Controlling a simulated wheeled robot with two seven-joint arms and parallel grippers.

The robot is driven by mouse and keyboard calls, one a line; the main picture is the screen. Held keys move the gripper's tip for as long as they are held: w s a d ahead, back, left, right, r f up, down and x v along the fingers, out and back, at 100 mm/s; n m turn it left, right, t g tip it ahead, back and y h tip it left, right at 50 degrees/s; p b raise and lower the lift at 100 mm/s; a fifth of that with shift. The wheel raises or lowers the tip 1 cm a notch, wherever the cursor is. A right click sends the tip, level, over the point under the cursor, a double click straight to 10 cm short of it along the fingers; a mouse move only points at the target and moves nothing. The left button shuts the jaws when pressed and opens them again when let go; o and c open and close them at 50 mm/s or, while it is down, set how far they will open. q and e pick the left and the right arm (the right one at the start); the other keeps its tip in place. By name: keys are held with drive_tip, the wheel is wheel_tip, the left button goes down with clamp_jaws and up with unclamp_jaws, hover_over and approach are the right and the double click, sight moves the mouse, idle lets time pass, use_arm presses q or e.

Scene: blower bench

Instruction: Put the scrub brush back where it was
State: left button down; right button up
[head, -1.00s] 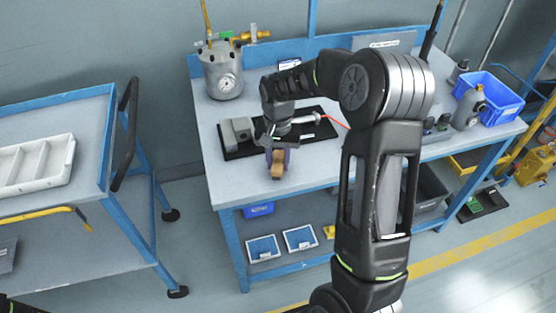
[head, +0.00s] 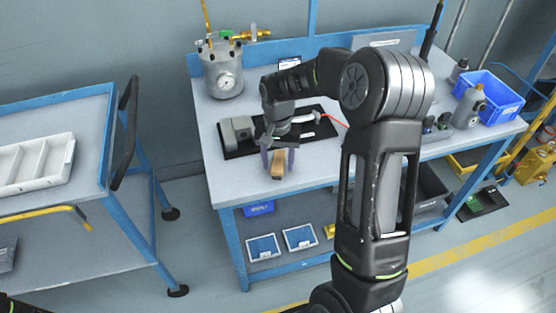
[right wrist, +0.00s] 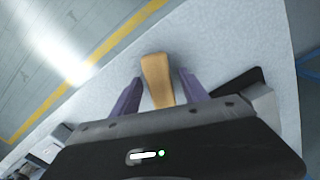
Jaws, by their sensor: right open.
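The scrub brush shows as a tan wooden block (head: 278,170) on the front left part of the blue-framed bench (head: 232,186). My right gripper (head: 278,167) reaches down over it. Its two purple fingers stand open, one on each side of the brush. In the right wrist view the wooden brush (right wrist: 157,80) lies between the spread fingers, with a gap on both sides. Whether bristles are under the wood is hidden. My left gripper is not in view.
Just behind the brush lies a black tray (head: 238,152) with a grey block and a blower-like tool. A grey pressure pot (head: 220,72) stands at the bench's back left. A blue crate (head: 490,93) is at the right. Bare bench top lies left of the brush.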

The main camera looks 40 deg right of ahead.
sight(278, 160)
wheel_tip(278, 160, up, 12)
drive_tip(key=shift+b, duration=0.35)
idle(0.6)
